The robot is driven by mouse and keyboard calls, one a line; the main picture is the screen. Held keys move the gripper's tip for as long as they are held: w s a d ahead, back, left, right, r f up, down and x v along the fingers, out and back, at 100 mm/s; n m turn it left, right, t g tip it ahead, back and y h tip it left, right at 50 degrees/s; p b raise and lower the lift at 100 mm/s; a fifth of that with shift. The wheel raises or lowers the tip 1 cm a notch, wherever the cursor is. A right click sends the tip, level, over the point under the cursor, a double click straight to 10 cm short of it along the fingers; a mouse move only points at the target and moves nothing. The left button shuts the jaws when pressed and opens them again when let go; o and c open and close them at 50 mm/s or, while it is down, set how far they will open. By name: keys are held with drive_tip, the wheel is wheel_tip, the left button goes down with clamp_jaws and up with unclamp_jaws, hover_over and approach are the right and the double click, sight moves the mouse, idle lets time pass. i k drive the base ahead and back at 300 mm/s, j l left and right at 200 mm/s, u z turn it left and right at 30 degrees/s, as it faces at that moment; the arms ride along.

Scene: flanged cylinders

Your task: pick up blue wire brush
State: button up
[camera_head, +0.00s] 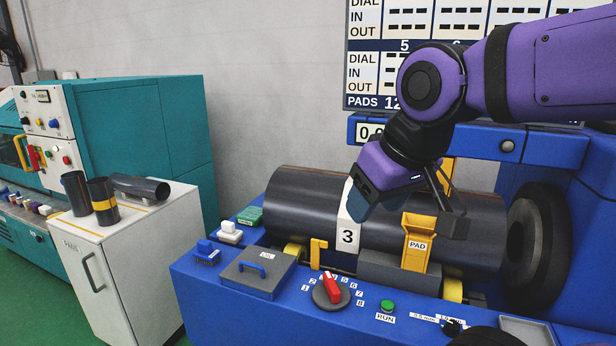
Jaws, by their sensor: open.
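The blue wire brush (206,252) sits at the left end of the blue machine's top, its blue grip up and its bristles down. My gripper (410,213) hangs in front of the large dark cylinder (300,210), well to the right of the brush and higher in the picture. Its jaws are open, and I see nothing held between them. The gripper and arm hide part of the cylinder. The brush is fully visible, and the gripper is apart from it.
A grey lidded box (257,272) with a blue handle stands right of the brush. A white-handled brush (229,232) and a green block (250,215) are behind. A red dial (332,288) and yellow PAD holder (418,243) are farther right. A white cabinet (140,260) bears several dark cylinders.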

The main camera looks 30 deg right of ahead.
sight(205, 253)
drive_tip(key=i+j+u, duration=0.1)
drive_tip(key=i+j, duration=0.55)
drive_tip(key=i+j+u, duration=0.15)
drive_tip(key=i+j, duration=0.45)
drive_tip(key=i, duration=0.25)
